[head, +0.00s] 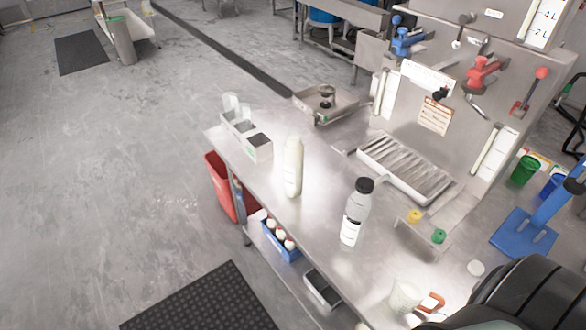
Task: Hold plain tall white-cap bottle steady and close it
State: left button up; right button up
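A plain tall white bottle (293,170) stands upright on the steel table, left of the middle. Its top looks white, but I cannot tell whether a cap is on it. A small round white disc (475,268), possibly a cap, lies on the table at the right. A clear bottle with a black cap and a white label (356,210) stands upright to the right of the white bottle. No gripper shows, and nothing touches the white bottle. A dark rounded part at the bottom right seems to be my own arm.
A white cup (404,297) stands near the front edge. Yellow (414,216) and green (438,236) small pieces lie by the slatted tray (407,171). Bare tabletop separates the two bottles.

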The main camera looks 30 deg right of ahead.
aim_at(294, 148)
jog(key=z, duration=0.45)
jog(key=l+z, duration=0.15)
jog(key=z, duration=0.3)
jog(key=k+l+z, duration=0.1)
jog(key=z, duration=0.8)
jog(key=l+z, duration=0.15)
jog(key=z, duration=0.3)
jog(key=k+j+u, duration=0.15)
jog(key=u, duration=0.2)
jog(key=k+j+u, duration=0.1)
jog(key=j+u, duration=0.55)
jog(key=k+j, duration=0.05)
jog(key=j, duration=0.05)
